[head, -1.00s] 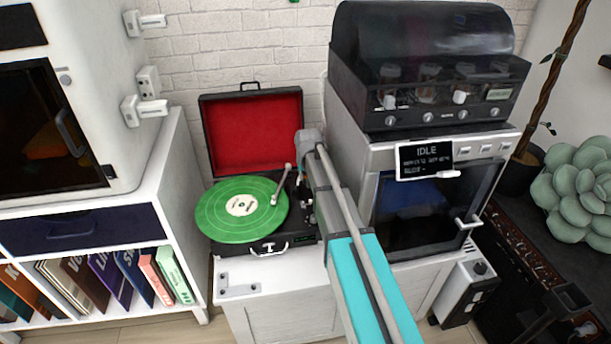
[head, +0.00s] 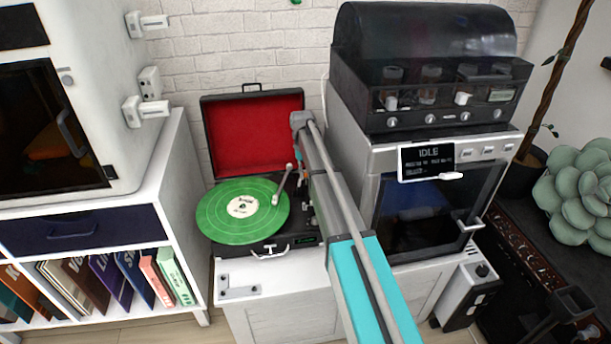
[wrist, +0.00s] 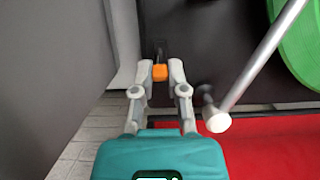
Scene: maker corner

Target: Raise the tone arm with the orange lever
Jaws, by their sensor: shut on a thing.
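The orange lever (wrist: 160,72) shows in the wrist view at the edge of the dark turntable deck. My gripper (wrist: 160,74) has its two fingertips on either side of the lever and is shut on it. The silver tone arm (wrist: 262,58) runs diagonally to the right of my gripper, its round end near the right finger. In the head view the tone arm (head: 281,186) reaches over the green record (head: 232,222) on the turntable (head: 264,249). My arm hides most of my gripper and the lever there. I cannot tell whether the needle touches the record.
The turntable's open red-lined lid (head: 255,135) stands behind the deck. A silver oven-like machine (head: 350,150) with an IDLE display (head: 426,162) stands close on the right. A white shelf (head: 165,190) with records stands on the left.

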